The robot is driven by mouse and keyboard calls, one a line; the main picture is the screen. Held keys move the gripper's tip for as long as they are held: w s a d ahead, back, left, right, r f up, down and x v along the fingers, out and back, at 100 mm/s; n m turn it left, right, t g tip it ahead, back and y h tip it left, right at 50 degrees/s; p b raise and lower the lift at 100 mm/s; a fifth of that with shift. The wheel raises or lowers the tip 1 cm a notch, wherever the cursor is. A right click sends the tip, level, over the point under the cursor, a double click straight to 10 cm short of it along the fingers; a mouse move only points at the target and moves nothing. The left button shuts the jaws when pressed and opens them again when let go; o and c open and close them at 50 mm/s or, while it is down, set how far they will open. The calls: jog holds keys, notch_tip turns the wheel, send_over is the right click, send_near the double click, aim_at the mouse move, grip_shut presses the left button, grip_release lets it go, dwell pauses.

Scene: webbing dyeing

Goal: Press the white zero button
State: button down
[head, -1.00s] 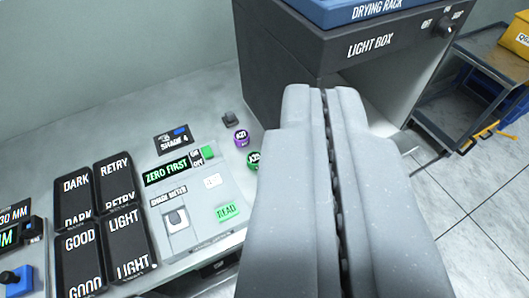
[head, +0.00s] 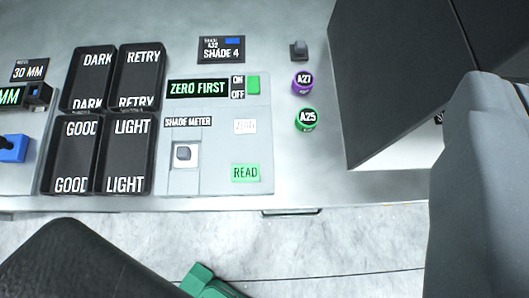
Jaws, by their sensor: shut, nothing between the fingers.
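The white zero button (head: 245,126) is a small pale square on the right part of the grey shade meter (head: 215,150), above the green READ button (head: 245,172). The meter's display (head: 198,88) reads ZERO FIRST. A green patch (head: 253,84) sits beside the ON/OFF labels. My gripper (head: 514,86) is at the right edge of the view, partly cut off. It is shut and empty, well to the right of the zero button in the picture and apart from the meter.
Black trays (head: 127,152) marked DARK, RETRY, GOOD and LIGHT stand left of the meter. A purple spool A27 (head: 302,82) and a green spool A25 (head: 306,120) stand to its right. The dark light box (head: 395,75) rises between them and my gripper.

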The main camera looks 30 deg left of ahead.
jog(key=w+a+f+n+g+y+p, duration=0.1)
jog(key=w+a+f+n, duration=0.15)
jog(key=w+f, duration=0.2)
jog(key=w+a+f+n+g+p, duration=0.1)
jog(key=w+a+f+p, duration=0.1)
jog(key=w+a+f, duration=0.3)
jog(key=n+g+y+p, duration=0.1)
jog(key=n+g+p, duration=0.15)
jog(key=n, duration=0.25)
send_over(244, 131)
notch_tip(244, 131, down, 16)
jog(key=f, duration=0.1)
jog(key=shift+r+p, duration=0.25)
jog(key=shift+p, duration=0.15)
jog(key=shift+f, duration=0.1)
notch_tip(244, 131, down, 7)
jog(key=b, duration=0.6)
jog(key=shift+f+b, duration=0.1)
jog(key=shift+b, duration=0.25)
jog(key=shift+f+b, duration=0.35)
jog(key=shift+f, duration=0.35)
jog(key=shift+f, duration=0.15)
jog(key=shift+f, duration=0.2)
